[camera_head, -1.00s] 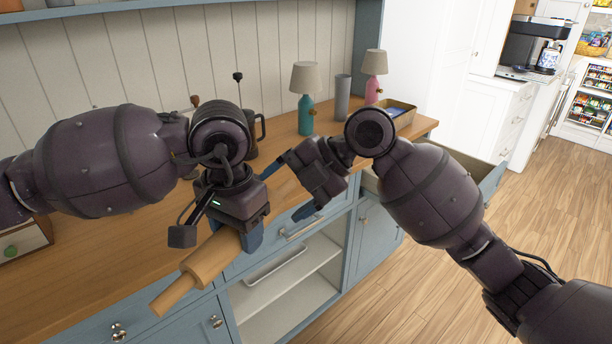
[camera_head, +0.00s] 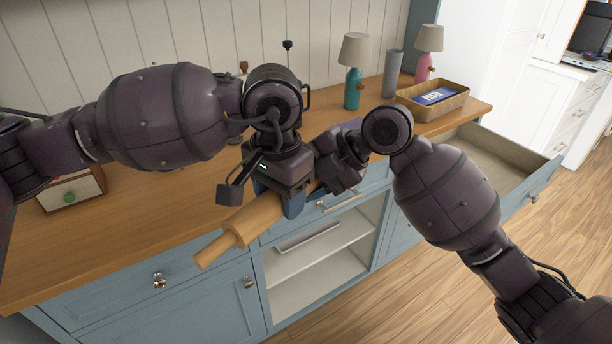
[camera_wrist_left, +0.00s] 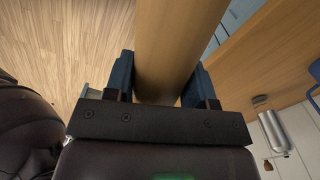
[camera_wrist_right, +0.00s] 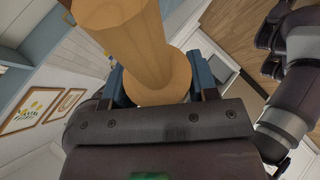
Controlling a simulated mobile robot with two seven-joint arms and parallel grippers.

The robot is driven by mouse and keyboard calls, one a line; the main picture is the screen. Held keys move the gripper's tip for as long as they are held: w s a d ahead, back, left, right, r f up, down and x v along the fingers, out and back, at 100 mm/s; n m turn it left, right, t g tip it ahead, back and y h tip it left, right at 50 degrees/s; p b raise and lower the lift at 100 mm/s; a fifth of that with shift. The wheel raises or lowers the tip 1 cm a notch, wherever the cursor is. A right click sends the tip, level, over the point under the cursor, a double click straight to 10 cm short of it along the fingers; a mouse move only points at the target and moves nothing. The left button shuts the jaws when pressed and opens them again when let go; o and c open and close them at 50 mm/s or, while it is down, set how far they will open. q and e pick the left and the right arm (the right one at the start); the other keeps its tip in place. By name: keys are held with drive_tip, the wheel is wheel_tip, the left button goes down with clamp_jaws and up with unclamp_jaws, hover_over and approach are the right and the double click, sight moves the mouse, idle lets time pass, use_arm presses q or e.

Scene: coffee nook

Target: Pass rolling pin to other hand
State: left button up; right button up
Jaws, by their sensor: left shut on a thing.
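The wooden rolling pin (camera_head: 255,220) is held slanted in front of the counter edge, one handle pointing down to the left. My left gripper (camera_head: 290,203) is shut around its barrel; in the left wrist view the barrel (camera_wrist_left: 175,45) lies between the blue fingers. My right gripper (camera_head: 322,183) is at the pin's far right end, close beside the left one. In the right wrist view the pin (camera_wrist_right: 160,75) lies between the right fingers, close to both. Whether they press on it I cannot tell. The head view hides the right fingertips and the pin's far end.
The wooden counter (camera_head: 130,225) stands behind my grippers, with a blue cabinet and open shelf (camera_head: 320,265) below. A teal lamp (camera_head: 353,85), grey cylinder (camera_head: 392,72), pink lamp (camera_head: 425,65) and basket (camera_head: 445,105) stand at the back right. A drawer (camera_head: 505,165) is open at right.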

drive_tip(key=c, duration=0.5)
use_arm(q)
drive_tip(key=o, duration=0.9)
use_arm(e)
drive_tip(key=shift+r, duration=0.1)
drive_tip(key=shift+c, duration=1.4)
use_arm(q)
drive_tip(key=o, duration=0.3)
drive_tip(key=shift+r, duration=0.1)
